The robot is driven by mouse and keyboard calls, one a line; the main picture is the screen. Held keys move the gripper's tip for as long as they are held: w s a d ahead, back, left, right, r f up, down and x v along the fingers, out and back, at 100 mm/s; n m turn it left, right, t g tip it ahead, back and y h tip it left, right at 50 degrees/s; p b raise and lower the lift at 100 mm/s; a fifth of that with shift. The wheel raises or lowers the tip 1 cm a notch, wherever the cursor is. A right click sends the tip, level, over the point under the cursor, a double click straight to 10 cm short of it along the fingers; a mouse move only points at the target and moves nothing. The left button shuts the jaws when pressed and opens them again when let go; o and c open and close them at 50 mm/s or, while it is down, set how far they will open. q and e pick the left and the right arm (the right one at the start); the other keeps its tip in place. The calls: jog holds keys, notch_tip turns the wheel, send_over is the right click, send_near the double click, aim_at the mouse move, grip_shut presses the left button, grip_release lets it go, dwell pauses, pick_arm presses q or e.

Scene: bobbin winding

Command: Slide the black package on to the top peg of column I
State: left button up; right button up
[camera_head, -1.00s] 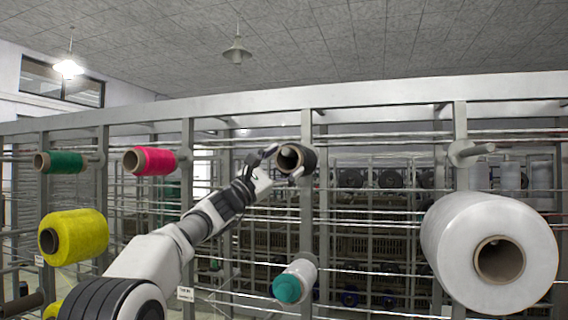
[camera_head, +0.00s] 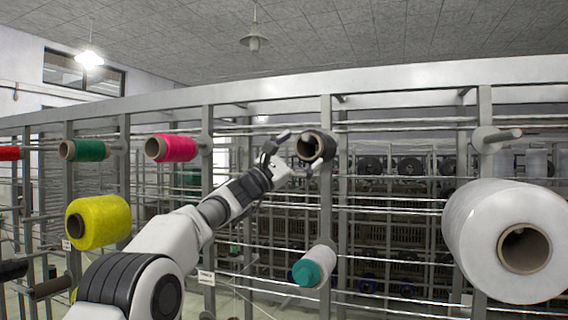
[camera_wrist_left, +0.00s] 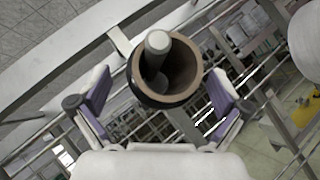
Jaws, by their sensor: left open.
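The black package (camera_head: 314,146) is a dark spool with a brown hollow core. It sits high on a grey upright (camera_head: 326,220) of the rack in the head view. In the left wrist view the package (camera_wrist_left: 190,88) is near the top middle, and a grey round-ended peg (camera_wrist_left: 157,43) shows inside its core. My left gripper (camera_head: 298,153) is open in front of the package. In the wrist view its two fingers stand apart on either side, with visible gaps to the package. No column letter is legible. My right gripper is out of view.
A teal-tipped white spool (camera_head: 313,268) hangs lower on the same upright. Pink (camera_head: 175,148), green (camera_head: 90,150) and yellow (camera_head: 103,220) spools are left. A large white spool (camera_head: 490,230) is right, below a bare peg (camera_head: 500,134). Rails run between uprights.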

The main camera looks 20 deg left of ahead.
pick_arm(q)
jog(key=v, duration=1.1)
jog(key=shift+s, duration=0.15)
